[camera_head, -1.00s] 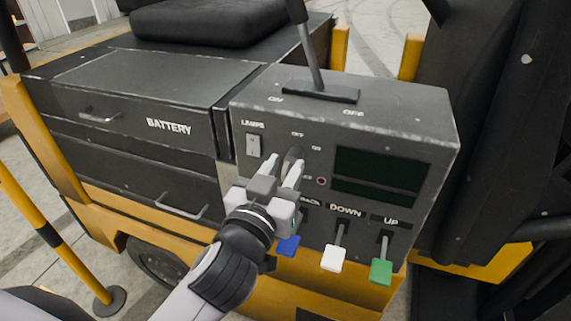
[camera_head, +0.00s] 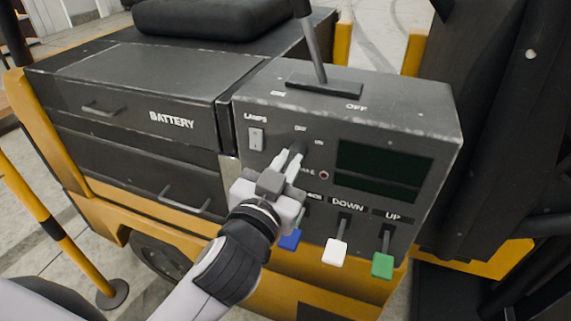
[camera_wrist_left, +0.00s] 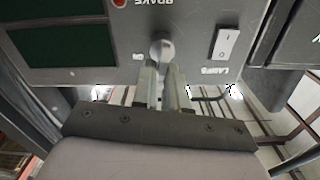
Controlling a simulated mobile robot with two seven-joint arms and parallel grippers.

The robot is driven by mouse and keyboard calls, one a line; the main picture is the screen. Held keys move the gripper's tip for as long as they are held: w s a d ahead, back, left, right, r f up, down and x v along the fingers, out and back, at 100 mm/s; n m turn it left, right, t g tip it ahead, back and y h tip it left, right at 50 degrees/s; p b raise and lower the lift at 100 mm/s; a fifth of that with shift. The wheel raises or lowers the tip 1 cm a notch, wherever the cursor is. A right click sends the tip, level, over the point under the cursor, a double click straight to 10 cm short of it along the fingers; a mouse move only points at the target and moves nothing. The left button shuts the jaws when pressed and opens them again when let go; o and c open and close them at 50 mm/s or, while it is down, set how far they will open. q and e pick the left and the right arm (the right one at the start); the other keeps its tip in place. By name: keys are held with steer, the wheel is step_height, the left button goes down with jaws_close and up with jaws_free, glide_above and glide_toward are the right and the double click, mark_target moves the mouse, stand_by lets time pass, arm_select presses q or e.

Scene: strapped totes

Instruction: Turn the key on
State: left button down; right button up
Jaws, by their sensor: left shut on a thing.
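The key (camera_wrist_left: 161,46) sits in the dark control panel (camera_head: 400,118), between the lamps switch and the dark screens. Its rounded end shows in the left wrist view; in the head view my fingers mostly hide it. My left gripper (camera_head: 289,158) is shut on the key, and both fingertips also show in the left wrist view (camera_wrist_left: 163,75). The small OFF and ON marks stand just above the fingers in the head view. My right gripper is not in view.
The lamps rocker switch (camera_head: 256,138) is left of the key. Below are a blue lever (camera_head: 290,240), a white lever (camera_head: 335,253) and a green lever (camera_head: 382,266). A tall lever (camera_head: 311,50) stands on top of the panel. A striped post (camera_head: 52,229) is at the left.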

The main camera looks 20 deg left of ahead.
arm_select(q)
steer(key=m, duration=0.6)
steer(key=d+m, duration=0.1)
steer(key=m, duration=0.2)
steer(key=shift+f+m, duration=0.25)
steer(key=shift+m, duration=0.15)
stand_by(0.4)
steer(key=c, duration=1.2)
jaws_free()
steer(key=shift+c, duration=0.2)
steer(key=shift+f, duration=0.1)
